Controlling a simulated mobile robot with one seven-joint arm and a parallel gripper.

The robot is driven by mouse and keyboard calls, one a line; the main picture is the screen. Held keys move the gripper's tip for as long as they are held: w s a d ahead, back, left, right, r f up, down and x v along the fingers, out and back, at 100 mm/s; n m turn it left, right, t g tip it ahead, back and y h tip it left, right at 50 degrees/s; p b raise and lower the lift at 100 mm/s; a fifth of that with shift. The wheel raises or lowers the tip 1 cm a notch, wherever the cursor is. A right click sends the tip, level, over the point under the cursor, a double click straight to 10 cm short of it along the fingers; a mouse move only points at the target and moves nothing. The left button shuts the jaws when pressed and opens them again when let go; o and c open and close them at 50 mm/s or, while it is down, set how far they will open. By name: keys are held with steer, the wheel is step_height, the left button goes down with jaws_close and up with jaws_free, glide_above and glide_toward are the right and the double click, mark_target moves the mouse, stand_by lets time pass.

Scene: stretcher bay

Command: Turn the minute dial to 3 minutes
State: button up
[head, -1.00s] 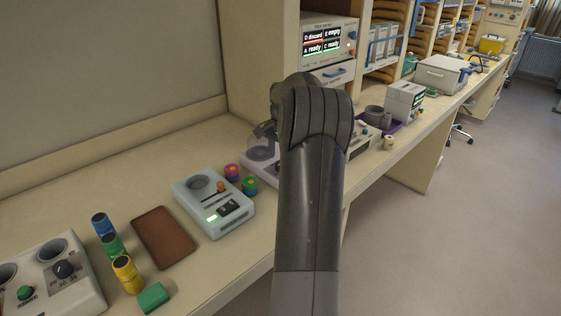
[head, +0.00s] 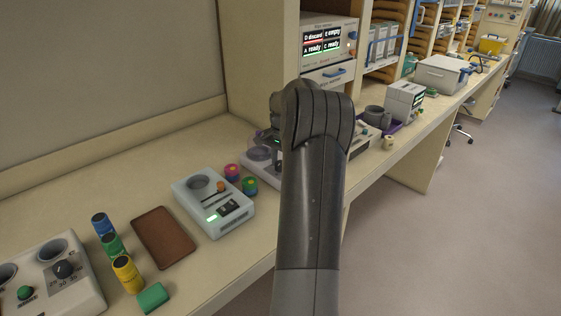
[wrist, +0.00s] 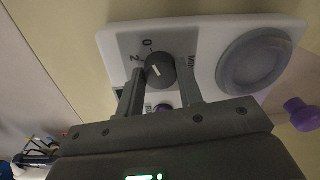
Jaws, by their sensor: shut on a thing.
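The minute dial (wrist: 160,70) is a round dark knob with a white pointer line, on a pale device (wrist: 212,35) in the wrist view. The marks 0 and 2 and part of the word MIN show around it. In the head view the device (head: 250,170) is partly behind my arm, which hides the dial.
A round grey lid or well (wrist: 254,62) sits beside the dial on the device.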

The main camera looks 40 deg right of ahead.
steer(key=shift+c, duration=0.8)
steer(key=shift+n, duration=0.3)
steer(key=n, duration=0.8)
steer(key=shift+d, duration=0.1)
steer(key=n, duration=0.4)
steer(key=shift+y, duration=0.3)
steer(key=n, duration=0.5)
steer(key=shift+g, duration=0.3)
